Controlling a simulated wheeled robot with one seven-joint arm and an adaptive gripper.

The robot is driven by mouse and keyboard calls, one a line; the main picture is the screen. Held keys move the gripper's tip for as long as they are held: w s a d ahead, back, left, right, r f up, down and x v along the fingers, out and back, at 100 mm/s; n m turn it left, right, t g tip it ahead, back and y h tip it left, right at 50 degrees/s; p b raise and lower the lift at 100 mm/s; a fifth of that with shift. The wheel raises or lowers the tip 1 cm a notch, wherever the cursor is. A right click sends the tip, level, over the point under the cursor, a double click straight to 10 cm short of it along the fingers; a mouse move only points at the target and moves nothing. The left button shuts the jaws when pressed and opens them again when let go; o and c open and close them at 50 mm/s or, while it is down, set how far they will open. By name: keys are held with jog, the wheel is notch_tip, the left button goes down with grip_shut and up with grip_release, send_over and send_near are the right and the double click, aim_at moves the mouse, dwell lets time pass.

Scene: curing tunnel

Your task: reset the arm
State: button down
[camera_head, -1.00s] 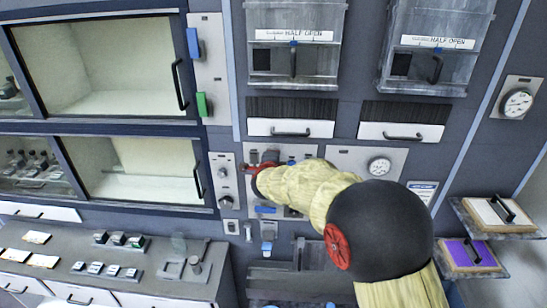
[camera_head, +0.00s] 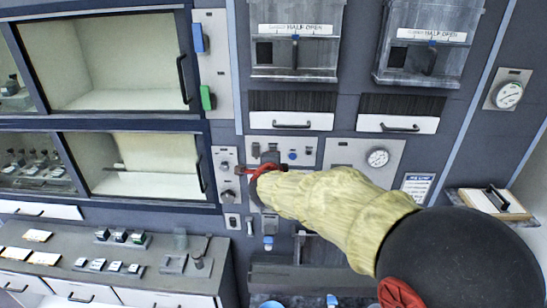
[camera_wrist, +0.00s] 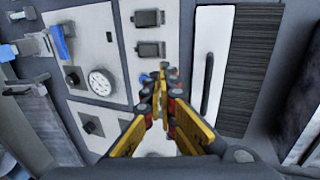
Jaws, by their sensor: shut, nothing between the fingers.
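My gripper (camera_wrist: 163,98) is shut and empty in the wrist view, its yellow and red fingers together in front of a grey control panel. In the head view my arm, in a pale yellow sleeve with a black joint, reaches in from the lower right. My gripper there (camera_head: 243,171) is small, at the left end of the sleeve, close in front of the panel wall. I cannot tell whether it touches the panel. The sleeve hides part of the panel behind it.
A control panel (camera_head: 315,146) with switches and a gauge (camera_head: 378,158) lies behind my arm. Two hatches marked half open (camera_head: 296,62) hang above. Glass-fronted chambers (camera_head: 100,60) are at left, over a counter (camera_head: 150,262) with small blocks. A tray (camera_head: 495,203) juts out at right.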

jog(key=s+a+f+n+g+y, duration=0.4)
jog(key=s+a+f+n, duration=0.3)
jog(key=s+a+n, duration=0.1)
jog(key=s+d+f+n+g+y+b, duration=0.1)
jog(key=s+f+n+g+b, duration=0.15)
jog(key=s, duration=0.25)
jog(key=s+f+n+g+b, duration=0.1)
jog(key=s+f+n, duration=0.15)
jog(key=s, duration=0.25)
jog(key=s+d+f+n+h+b, duration=0.1)
jog(key=s+d+f+b, duration=0.4)
jog(key=s+d+b, duration=0.2)
jog(key=s+d+f+n+h+b, duration=0.2)
jog(key=s+d+f+b, duration=0.4)
jog(key=s+d, duration=0.4)
jog(key=s+d+f+n+g+h+b, duration=0.1)
jog(key=s+d+f+n+b, duration=0.1)
jog(key=s+d+f+b, duration=0.3)
jog(key=s+d+b, duration=0.3)
jog(key=s+d, duration=0.1)
jog(key=d, duration=0.1)
jog(key=shift+s+d+f+h, duration=0.25)
jog(key=shift+f+h, duration=0.05)
